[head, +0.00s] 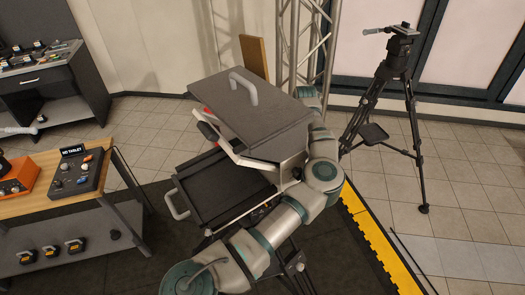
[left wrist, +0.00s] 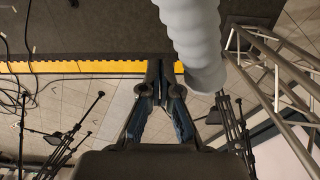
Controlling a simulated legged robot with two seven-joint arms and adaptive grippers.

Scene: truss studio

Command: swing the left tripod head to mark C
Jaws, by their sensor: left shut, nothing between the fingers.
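A bulky grey unit with a handle (head: 265,115) stands near the middle of the head view, with dark tripod legs (head: 295,268) below it; the head under it is hidden. My arm runs up along its right side. My left gripper is hidden in the head view. In the left wrist view my left gripper (left wrist: 163,78) is shut and empty. A whitish ribbed rod (left wrist: 190,38) passes close beside its fingertips; I cannot tell whether they touch. A second, black tripod (head: 400,75) with a pan handle stands at the right. Mark C and my right gripper are not visible.
A metal truss (head: 305,40) rises behind the grey unit. A wooden table (head: 40,208) with an orange box (head: 33,175) and a control panel (head: 78,170) stands at the left. A yellow strip (head: 375,235) edges the dark mat. Tiled floor is clear around the right tripod.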

